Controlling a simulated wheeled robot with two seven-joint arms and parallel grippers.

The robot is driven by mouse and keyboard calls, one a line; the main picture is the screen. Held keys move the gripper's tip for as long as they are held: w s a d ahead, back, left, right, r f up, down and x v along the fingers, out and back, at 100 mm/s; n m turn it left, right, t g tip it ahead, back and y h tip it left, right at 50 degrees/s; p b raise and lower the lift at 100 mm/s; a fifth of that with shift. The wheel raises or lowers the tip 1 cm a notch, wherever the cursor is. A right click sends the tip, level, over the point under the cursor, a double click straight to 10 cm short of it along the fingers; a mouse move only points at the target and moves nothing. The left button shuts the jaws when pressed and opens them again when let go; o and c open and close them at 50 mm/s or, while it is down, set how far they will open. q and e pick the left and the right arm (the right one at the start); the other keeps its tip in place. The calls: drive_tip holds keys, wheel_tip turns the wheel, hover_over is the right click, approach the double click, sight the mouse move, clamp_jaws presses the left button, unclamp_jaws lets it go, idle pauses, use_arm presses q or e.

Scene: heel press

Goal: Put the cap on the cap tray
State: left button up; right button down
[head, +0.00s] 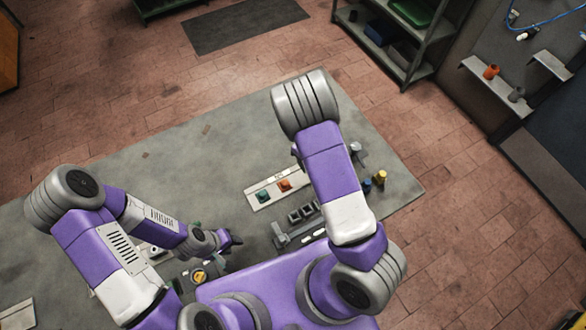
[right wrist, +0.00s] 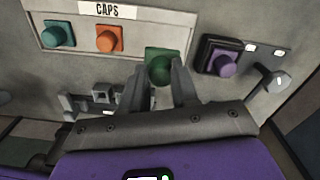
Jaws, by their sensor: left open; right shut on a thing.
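The cap tray (head: 263,204) is a pale strip on the grey table; in the right wrist view the tray (right wrist: 77,43) is labelled CAPS. A teal cap (right wrist: 59,33) and an orange cap (right wrist: 109,39) sit on it. My right gripper (right wrist: 162,73) is shut on a green cap (right wrist: 160,62), over the tray's lower right end. I cannot tell whether this cap touches the tray. In the head view the right gripper is hidden behind my arm. My left gripper (head: 234,240) is open, low over the table, left of the grey fixture.
A purple cap or knob (right wrist: 222,64) in a dark square holder stands close right of the green cap. A grey fixture with square sockets (head: 297,218) lies in front of the tray. The table's far left is clear.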

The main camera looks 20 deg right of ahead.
use_arm(q)
drive_tip(key=shift+s+f, duration=0.2)
drive_tip(key=shift+f, duration=0.05)
use_arm(e)
drive_tip(key=f, duration=0.3)
drive_tip(key=shift+s+d, duration=0.1)
drive_tip(key=shift+s, duration=0.1)
use_arm(q)
drive_tip(key=shift+w, duration=0.1)
use_arm(e)
drive_tip(key=shift+w+f, duration=0.1)
drive_tip(key=shift+f, duration=0.5)
use_arm(q)
drive_tip(key=shift+f+b, duration=0.2)
drive_tip(key=shift+b, duration=0.1)
use_arm(e)
wheel_tip(320, 180, down, 2)
drive_tip(key=shift+f, duration=0.55)
use_arm(q)
drive_tip(key=shift+f, duration=0.1)
use_arm(e)
drive_tip(key=shift+f, duration=0.15)
drive_tip(key=c, duration=0.8)
unclamp_jaws()
drive_tip(key=shift+c, duration=0.2)
